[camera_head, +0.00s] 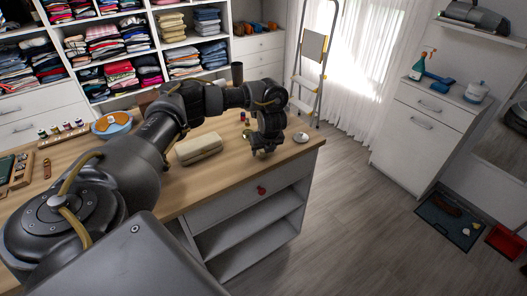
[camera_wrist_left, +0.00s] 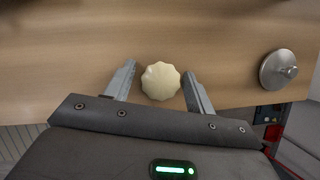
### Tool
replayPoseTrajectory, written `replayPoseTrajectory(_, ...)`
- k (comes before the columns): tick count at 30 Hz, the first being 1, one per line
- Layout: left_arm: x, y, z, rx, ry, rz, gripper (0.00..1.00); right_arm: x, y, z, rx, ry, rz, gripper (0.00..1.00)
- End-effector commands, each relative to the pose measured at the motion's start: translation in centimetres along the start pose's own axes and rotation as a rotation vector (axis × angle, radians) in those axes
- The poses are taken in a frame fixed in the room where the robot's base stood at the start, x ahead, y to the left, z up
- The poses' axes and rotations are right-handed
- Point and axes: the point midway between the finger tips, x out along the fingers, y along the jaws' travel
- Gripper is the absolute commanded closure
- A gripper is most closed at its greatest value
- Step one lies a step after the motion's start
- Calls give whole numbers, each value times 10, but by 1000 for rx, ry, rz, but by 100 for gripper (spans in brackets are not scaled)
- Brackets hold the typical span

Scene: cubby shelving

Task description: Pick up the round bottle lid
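In the left wrist view, a cream-coloured round lid with a scalloped edge (camera_wrist_left: 160,81) lies on the wooden tabletop. My left gripper (camera_wrist_left: 160,85) is open, with one finger on each side of the lid and a gap to it on both sides. In the head view, my left gripper (camera_head: 262,151) points down at the table near its right front corner. The round lid is hidden behind the gripper there. My right gripper is in neither view.
A round metal lid with a knob (camera_wrist_left: 279,69) lies to the right on the wooden table (camera_head: 228,165); it also shows in the head view (camera_head: 301,137). A beige folded item (camera_head: 199,148) lies left of the gripper. A blue bowl (camera_head: 112,123) stands farther left.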

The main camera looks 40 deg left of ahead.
Motion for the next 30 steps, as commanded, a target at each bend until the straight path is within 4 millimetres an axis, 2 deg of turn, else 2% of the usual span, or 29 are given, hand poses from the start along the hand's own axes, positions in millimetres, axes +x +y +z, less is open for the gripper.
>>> replayPoseTrajectory(1,0,0,0,0,0,0,52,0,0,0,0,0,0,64)
replayPoseTrajectory(9,0,0,0,0,0,0,85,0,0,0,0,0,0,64)
replayPoseTrajectory(20,-7,-1,3,0,-1,-2,85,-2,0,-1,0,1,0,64)
replayPoseTrajectory(25,-31,-1,14,1,-4,-4,85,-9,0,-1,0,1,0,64)
replayPoseTrajectory(30,-82,-2,1,10,-5,-7,85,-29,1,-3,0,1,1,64)
